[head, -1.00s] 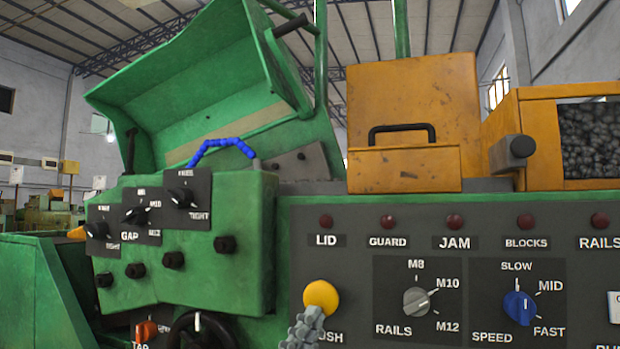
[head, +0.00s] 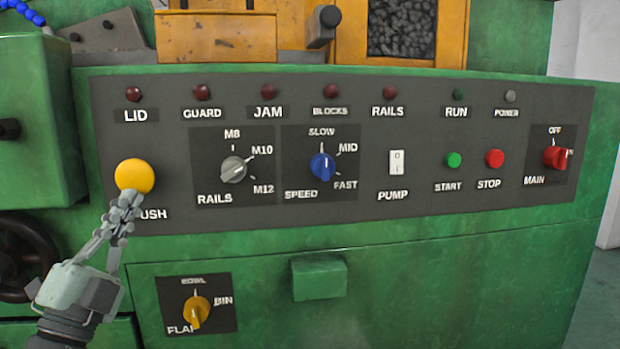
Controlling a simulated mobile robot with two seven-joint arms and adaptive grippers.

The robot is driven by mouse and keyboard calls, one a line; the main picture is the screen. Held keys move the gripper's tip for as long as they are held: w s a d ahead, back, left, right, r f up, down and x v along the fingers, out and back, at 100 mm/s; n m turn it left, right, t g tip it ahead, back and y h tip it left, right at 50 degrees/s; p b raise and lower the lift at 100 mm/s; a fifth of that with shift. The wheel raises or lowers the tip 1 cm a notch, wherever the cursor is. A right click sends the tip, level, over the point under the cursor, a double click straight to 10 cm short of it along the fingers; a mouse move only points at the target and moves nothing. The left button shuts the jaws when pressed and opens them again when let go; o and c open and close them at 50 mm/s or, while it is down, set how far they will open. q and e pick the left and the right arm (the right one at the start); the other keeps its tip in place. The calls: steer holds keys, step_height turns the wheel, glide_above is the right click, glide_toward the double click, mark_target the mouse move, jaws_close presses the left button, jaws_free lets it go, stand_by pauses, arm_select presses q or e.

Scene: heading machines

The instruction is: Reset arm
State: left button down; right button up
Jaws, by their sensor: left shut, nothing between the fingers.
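My left gripper (head: 122,212) comes in from the lower left in the head view. Its fingers are shut with nothing between them. The fingertips are just below the yellow round push button (head: 134,176) on the grey control panel (head: 420,205). I cannot tell whether they touch it. The fingers cover part of the button's label, leaving "USH" readable. My right gripper is not in view.
The panel carries a grey rails knob (head: 233,170), a blue speed knob (head: 323,167), a white pump switch (head: 396,162), green start (head: 453,160) and red stop (head: 494,158) buttons, and a red main switch (head: 556,157). Below are a yellow flap knob (head: 197,311) and a green handle block (head: 319,277).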

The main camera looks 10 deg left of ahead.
arm_select(q)
steer(key=d+f+n+g+y, duration=0.2)
steer(key=d+f+n+g, duration=0.15)
steer(key=f+n, duration=0.4)
steer(key=d+f+n+g+y, duration=0.2)
steer(key=f+n+g, duration=0.2)
steer(key=f, duration=0.6)
steer(key=s+d+f+g+h, duration=0.2)
steer(key=s+d+f+g, duration=0.1)
steer(key=d+f, duration=0.3)
steer(key=s+d+f+n+g+h, duration=0.1)
steer(key=s+d+f+g+h, duration=0.1)
steer(key=s+d+f, duration=0.3)
step_height(320, 180, down, 4)
steer(key=shift+s+d+r+g, duration=0.1)
steer(key=shift+s+d+g, duration=0.35)
steer(key=shift+g, duration=0.4)
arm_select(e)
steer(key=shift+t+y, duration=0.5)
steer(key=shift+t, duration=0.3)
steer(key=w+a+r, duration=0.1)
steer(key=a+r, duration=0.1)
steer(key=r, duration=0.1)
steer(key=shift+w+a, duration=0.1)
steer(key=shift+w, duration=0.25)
arm_select(q)
steer(key=shift+a, duration=0.15)
